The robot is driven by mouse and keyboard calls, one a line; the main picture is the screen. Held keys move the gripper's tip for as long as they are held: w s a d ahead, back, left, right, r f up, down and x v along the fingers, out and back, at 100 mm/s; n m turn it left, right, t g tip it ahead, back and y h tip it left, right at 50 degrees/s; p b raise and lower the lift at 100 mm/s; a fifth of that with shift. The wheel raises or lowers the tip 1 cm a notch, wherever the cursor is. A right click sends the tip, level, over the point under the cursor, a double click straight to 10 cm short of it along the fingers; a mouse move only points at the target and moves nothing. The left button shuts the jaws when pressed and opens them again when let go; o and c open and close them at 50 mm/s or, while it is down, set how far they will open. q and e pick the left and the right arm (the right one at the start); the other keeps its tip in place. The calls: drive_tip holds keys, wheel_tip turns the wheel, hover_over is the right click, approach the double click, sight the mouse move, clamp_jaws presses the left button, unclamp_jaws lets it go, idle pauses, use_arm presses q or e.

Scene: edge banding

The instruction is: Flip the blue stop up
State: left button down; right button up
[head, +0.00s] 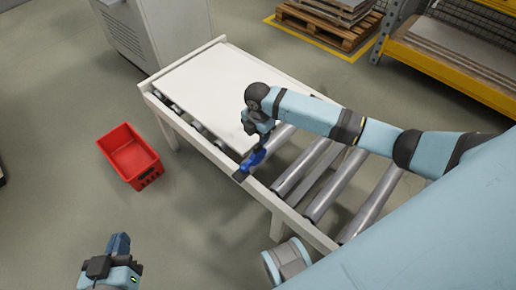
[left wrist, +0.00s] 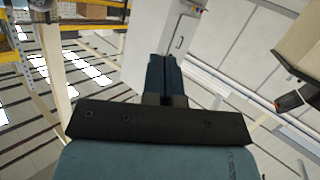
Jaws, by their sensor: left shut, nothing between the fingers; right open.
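The blue stop (head: 251,160) shows in the head view at the near left edge of the roller table, with a dark flat piece at its lower end. It is small, and I cannot tell its exact tilt. My right gripper (head: 260,141) points down right at the stop from above. Its fingers are open but partly hidden, and I cannot tell whether they touch the stop. My left gripper (head: 119,243) is shut and empty, low at the left, well away from the table. Its closed dark blue fingers (left wrist: 164,75) show in the left wrist view.
A white panel (head: 205,95) lies on the far part of the roller table (head: 280,213); bare rollers (head: 335,180) are nearer. A red crate (head: 130,157) stands on the floor at left. A grey cabinet (head: 150,35) and pallets (head: 325,28) stand behind. Floor around my left gripper is clear.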

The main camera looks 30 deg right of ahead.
sight(258, 147)
wheel_tip(258, 147, down, 6)
drive_tip(key=shift+f+b, duration=0.15)
drive_tip(key=shift+b, duration=0.7)
use_arm(q)
drive_tip(key=shift+w+d+r+t+h, duration=0.15)
drive_tip(key=shift+d+r+t+h, duration=0.2)
drive_tip(key=shift+r, duration=0.4)
drive_tip(key=shift+w+d+r+t+h, duration=0.1)
drive_tip(key=shift+d+r+t+h, duration=0.25)
drive_tip(key=shift+r, duration=0.35)
drive_tip(key=shift+w+d+r+t+h, duration=0.15)
drive_tip(key=shift+d+r+t+h, duration=0.2)
drive_tip(key=shift+r, duration=0.4)
use_arm(e)
drive_tip(key=shift+f, duration=0.45)
clamp_jaws()
